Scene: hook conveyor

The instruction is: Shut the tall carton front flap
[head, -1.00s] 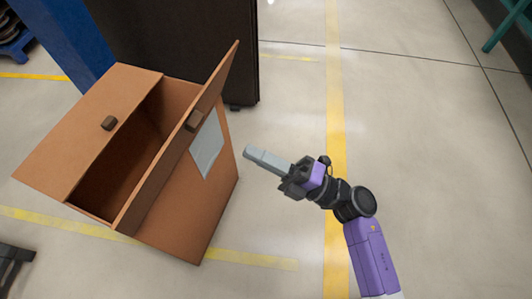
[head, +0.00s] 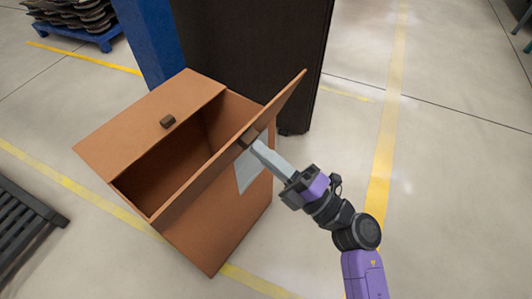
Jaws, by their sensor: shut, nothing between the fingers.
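The tall carton (head: 225,225) stands on the floor left of centre, its top open and its inside dark. Its front flap (head: 190,192), on the side nearer my gripper, stands up and leans outward. A small dark block on this flap is mostly hidden behind my fingertips. My gripper (head: 258,147) is shut and empty. Its fingertips overlap the outer face of the front flap near the dark block; I cannot tell whether they touch. A pale label (head: 250,175) shows on the carton's side below.
A dark cabinet-like block (head: 255,60) and a blue post (head: 150,40) stand right behind the carton. A black slatted pallet (head: 25,225) lies at the left. A blue pallet with stacked dark items (head: 75,30) is at the top left. The floor to the right is clear.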

